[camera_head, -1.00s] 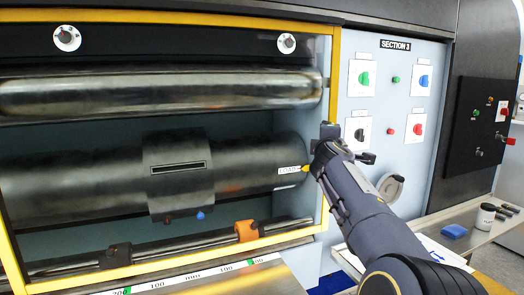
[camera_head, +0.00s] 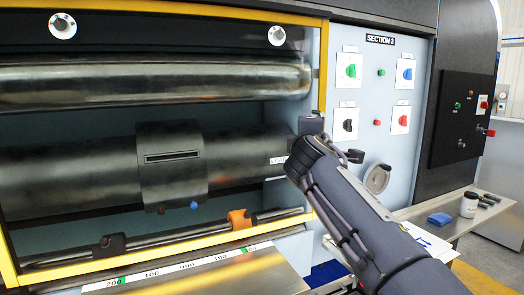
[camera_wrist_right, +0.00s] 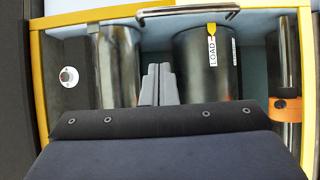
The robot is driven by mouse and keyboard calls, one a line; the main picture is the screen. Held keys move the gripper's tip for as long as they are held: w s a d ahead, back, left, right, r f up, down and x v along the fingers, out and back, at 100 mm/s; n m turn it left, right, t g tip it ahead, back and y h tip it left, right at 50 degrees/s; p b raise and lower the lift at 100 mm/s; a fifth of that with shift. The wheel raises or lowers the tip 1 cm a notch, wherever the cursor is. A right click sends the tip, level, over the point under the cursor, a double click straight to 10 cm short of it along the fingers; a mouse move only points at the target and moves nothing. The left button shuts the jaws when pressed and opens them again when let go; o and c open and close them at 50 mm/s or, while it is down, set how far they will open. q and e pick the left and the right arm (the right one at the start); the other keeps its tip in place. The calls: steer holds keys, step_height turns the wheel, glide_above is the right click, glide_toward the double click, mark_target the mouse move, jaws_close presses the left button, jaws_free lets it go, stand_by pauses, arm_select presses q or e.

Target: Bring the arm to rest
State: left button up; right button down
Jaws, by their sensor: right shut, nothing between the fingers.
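My right arm (camera_head: 350,205) comes in from the lower right in the head view and reaches toward the yellow-framed machine opening. The fingertips of my right gripper are hidden behind my wrist there. In the right wrist view my right gripper (camera_wrist_right: 158,72) is shut and empty, its grey fingers together. They point at the gap between two dark metal rollers. The lower roller (camera_head: 70,170) carries a slotted collar (camera_head: 170,162) and a white LOAD label (camera_head: 278,160), which my wrist partly covers. My left gripper is not in view.
A yellow frame (camera_head: 323,65) edges the opening. A rod with an orange clamp (camera_head: 239,219) runs below the rollers. A panel (camera_head: 382,60) of knobs stands to the right. A side shelf holds a blue block (camera_head: 440,218) and a jar (camera_head: 469,204).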

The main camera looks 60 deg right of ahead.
steer(key=w+a+f+m+t+y+p, duration=0.1)
steer(key=w+a+f+m+y+p, duration=0.15)
steer(key=w+a+f+y, duration=0.4)
steer(key=w+a+f+m+t+y+p, duration=0.1)
steer(key=w+a+f+t+y+p, duration=0.2)
steer(key=a+f, duration=0.65)
steer(key=s+a+f+g+y+p, duration=0.1)
steer(key=s+a+f+y, duration=0.1)
steer(key=a, duration=0.7)
steer(key=s+a+f+m+g+y+p, duration=0.1)
steer(key=s+a+f+g+y+p, duration=0.1)
steer(key=a+f+y, duration=0.3)
steer(key=s+a+f+m+g+y+p, duration=0.1)
steer(key=s+a+f+y+p, duration=0.1)
steer(key=a, duration=1.2)
step_height(320, 180, down, 2)
steer(key=shift+s+f+g+y, duration=0.1)
steer(key=shift+s+g+y, duration=0.35)
steer(key=shift+y, duration=0.6)
steer(key=shift+s+a, duration=0.1)
